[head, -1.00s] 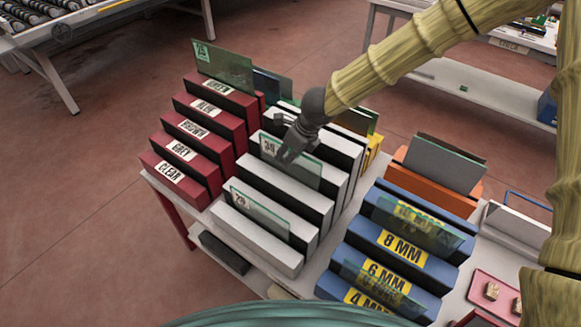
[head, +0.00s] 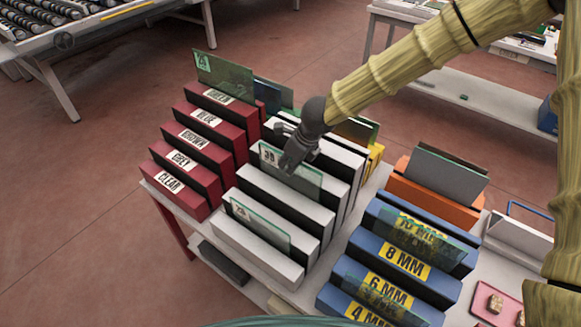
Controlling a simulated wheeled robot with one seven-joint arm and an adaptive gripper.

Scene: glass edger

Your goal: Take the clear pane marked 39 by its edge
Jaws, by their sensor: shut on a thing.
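The clear pane marked 39 (head: 308,181) stands upright in a slot of the white rack (head: 262,240) at the middle of the table, its label (head: 269,155) at its upper left corner. My gripper (head: 288,166) is shut on the top edge of this pane, just right of the label. The fingers hide a small part of the edge. The pane's lower part is hidden in the slot.
Another clear pane (head: 260,226) stands in the white rack nearer me. The red rack (head: 183,162) with a green pane (head: 224,72) is at left. The blue rack (head: 402,261) and orange rack (head: 432,193) with panes are at right. A pink tray (head: 487,299) lies lower right.

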